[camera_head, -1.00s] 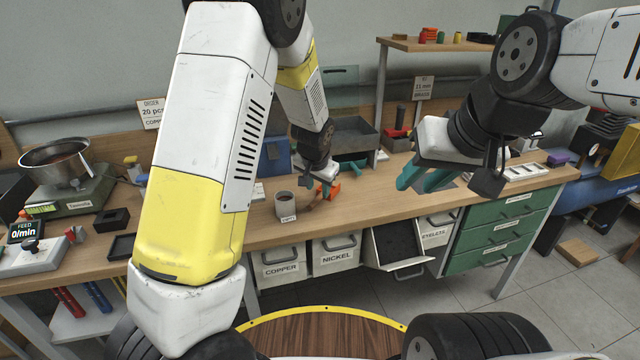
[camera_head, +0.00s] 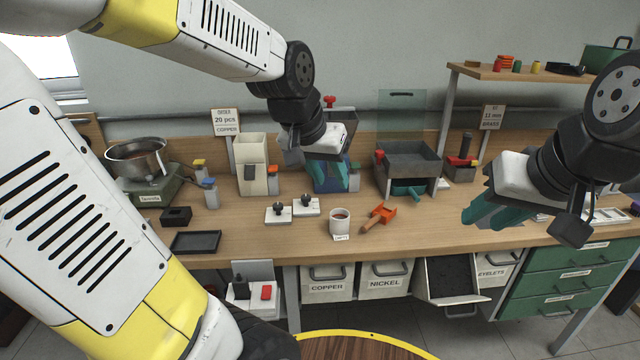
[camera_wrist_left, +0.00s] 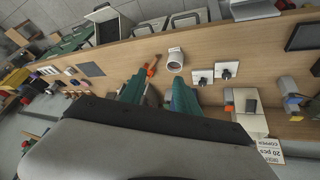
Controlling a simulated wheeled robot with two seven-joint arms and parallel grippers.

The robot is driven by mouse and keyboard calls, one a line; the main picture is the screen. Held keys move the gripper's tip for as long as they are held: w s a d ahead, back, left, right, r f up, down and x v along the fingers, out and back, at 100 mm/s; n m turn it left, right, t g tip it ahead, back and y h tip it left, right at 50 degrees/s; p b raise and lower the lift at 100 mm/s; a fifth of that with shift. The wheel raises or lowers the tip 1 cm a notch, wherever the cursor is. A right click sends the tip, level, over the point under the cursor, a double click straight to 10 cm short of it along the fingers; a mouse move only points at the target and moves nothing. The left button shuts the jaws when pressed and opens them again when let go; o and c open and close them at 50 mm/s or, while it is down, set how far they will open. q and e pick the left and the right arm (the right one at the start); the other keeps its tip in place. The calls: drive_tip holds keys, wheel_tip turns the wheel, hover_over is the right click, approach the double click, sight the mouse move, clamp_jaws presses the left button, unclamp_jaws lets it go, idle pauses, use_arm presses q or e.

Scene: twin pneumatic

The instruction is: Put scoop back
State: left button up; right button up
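The orange scoop (camera_head: 384,213) with a wooden handle lies on the bench, right of a small labelled cup (camera_head: 340,224). It also shows in the left wrist view (camera_wrist_left: 152,68), beyond the fingertips. My left gripper (camera_head: 328,172) hangs above the bench, behind and left of the scoop and apart from it. In the left wrist view its two teal fingers (camera_wrist_left: 158,88) are spread with nothing between them. My right gripper (camera_head: 488,212) is over the right part of the bench, its teal fingers apart and empty.
A grey hopper (camera_head: 408,160) stands behind the scoop, with a teal piece under it. Two small white fixtures (camera_head: 292,210) sit left of the cup. A pan on a scale (camera_head: 140,158) is far left. Labelled drawers and an open dark bin (camera_head: 455,280) are below the bench front.

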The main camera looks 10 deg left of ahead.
use_arm(q)
drive_tip(key=s+a+r+n+t, duration=0.1)
drive_tip(key=s+a+r, duration=0.1)
drive_tip(key=s, duration=0.9)
drive_tip(key=shift+r, duration=0.35)
